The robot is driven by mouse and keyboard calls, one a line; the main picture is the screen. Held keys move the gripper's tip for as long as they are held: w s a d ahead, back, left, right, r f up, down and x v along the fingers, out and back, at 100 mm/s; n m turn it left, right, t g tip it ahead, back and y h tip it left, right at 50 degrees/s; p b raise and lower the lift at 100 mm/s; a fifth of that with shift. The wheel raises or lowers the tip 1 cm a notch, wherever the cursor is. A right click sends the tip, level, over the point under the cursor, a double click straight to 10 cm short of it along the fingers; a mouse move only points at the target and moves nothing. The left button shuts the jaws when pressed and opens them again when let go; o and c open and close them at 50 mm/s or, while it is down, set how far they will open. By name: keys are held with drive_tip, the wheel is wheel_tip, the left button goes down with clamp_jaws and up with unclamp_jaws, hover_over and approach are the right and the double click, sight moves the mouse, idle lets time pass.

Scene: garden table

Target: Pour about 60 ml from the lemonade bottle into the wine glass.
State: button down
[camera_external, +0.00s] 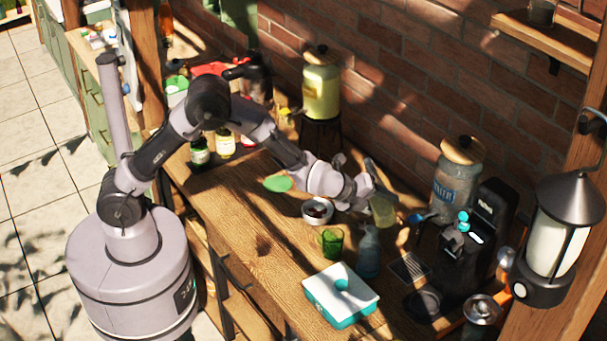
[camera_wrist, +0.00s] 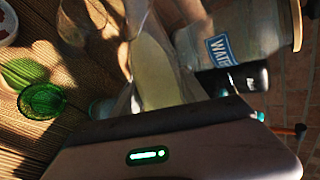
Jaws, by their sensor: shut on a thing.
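The lemonade bottle (camera_wrist: 157,72) is clear with pale yellow liquid. My gripper (camera_external: 373,190) is shut on it and holds it above the far side of the table; its yellow part (camera_external: 383,211) shows just right of the jaws in the external view. The jaws hide part of it, and I cannot tell its exact tilt. In the wrist view a clear, faint glass shape (camera_wrist: 88,18) stands left of the bottle, probably the wine glass. I cannot make the wine glass out in the external view. No falling stream is visible.
A green tumbler (camera_external: 332,243), a white bowl (camera_external: 314,221) and a spray bottle (camera_external: 368,255) stand close to my gripper. The water jar (camera_external: 452,195) and black coffee machine (camera_external: 486,235) are to the right. A teal and white box (camera_external: 341,312) sits in front. The table's left front is clear.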

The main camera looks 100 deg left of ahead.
drive_tip(key=shift+a+f+h+b, duration=0.3)
drive_tip(key=shift+f+b, duration=0.1)
drive_tip(key=shift+b, duration=0.85)
drive_tip(key=shift+b, duration=0.3)
drive_tip(key=shift+r+n+t+h+b, duration=0.25)
drive_tip(key=shift+n+t+h+b, duration=0.25)
drive_tip(key=shift+b, duration=1.25)
drive_tip(key=shift+w+d+b, duration=0.1)
drive_tip(key=shift+d+b, duration=0.3)
drive_tip(key=shift+d, duration=0.4)
drive_tip(key=shift+f+n+h+b, duration=0.15)
drive_tip(key=shift+n+h+b, duration=0.2)
drive_tip(key=shift+b, duration=0.2)
